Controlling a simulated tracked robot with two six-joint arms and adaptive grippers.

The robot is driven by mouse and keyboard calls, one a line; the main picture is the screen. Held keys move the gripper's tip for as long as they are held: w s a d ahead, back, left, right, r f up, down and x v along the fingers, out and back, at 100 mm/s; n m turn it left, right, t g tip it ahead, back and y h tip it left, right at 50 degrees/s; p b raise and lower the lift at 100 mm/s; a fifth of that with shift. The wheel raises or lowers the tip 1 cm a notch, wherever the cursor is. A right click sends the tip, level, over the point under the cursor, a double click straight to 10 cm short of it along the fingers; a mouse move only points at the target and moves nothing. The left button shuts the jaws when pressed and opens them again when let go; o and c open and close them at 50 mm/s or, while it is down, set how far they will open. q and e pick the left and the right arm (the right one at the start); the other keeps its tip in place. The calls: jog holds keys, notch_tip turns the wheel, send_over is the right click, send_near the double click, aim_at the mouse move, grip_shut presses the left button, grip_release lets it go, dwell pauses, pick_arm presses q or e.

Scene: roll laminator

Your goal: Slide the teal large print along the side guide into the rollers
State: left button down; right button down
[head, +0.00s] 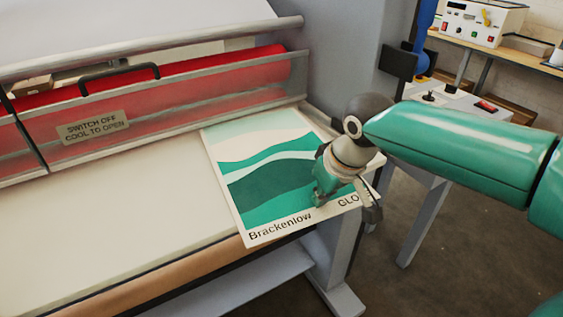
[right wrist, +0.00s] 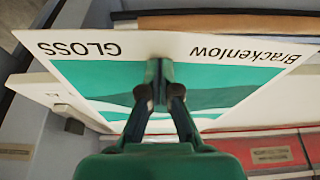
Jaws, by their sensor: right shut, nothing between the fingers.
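The teal large print (head: 262,185) lies on the right end of the feed table (head: 110,215), its top edge near the red roller (head: 200,75) behind the clear guard. Its lower edge, lettered "Brackenlow" and "GLOSS", reaches out past the table's front edge. My right gripper (head: 318,200) is shut and points down onto the print near that lower edge, with nothing between its fingers. In the right wrist view, the fingertips (right wrist: 158,68) appear to touch the print between the two words. A pale strip with a dark knob (right wrist: 74,126), perhaps the side guide, runs by the print's edge there. My left gripper is out of view.
The guard carries a "SWITCH OFF COOL TO OPEN" plate (head: 93,127) and a black handle (head: 118,75). A grey side housing (head: 340,50) stands right of the rollers. The table left of the print is clear. A brown roll (head: 190,272) runs below the front edge.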

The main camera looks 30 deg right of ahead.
aim_at(351, 187)
jog(key=shift+f, duration=0.15)
dwell(0.4)
jog(key=shift+w+d, duration=0.1)
jog(key=shift+d, duration=2)
jog(key=shift+w+d+p, duration=0.15)
jog(key=shift+d+p, duration=0.2)
jog(key=shift+d, duration=0.95)
jog(key=shift+w+d, duration=0.1)
jog(key=shift+d, duration=0.95)
jog(key=shift+w+d+p, duration=0.15)
jog(key=shift+d+p, duration=0.3)
jog(key=shift+d, duration=0.65)
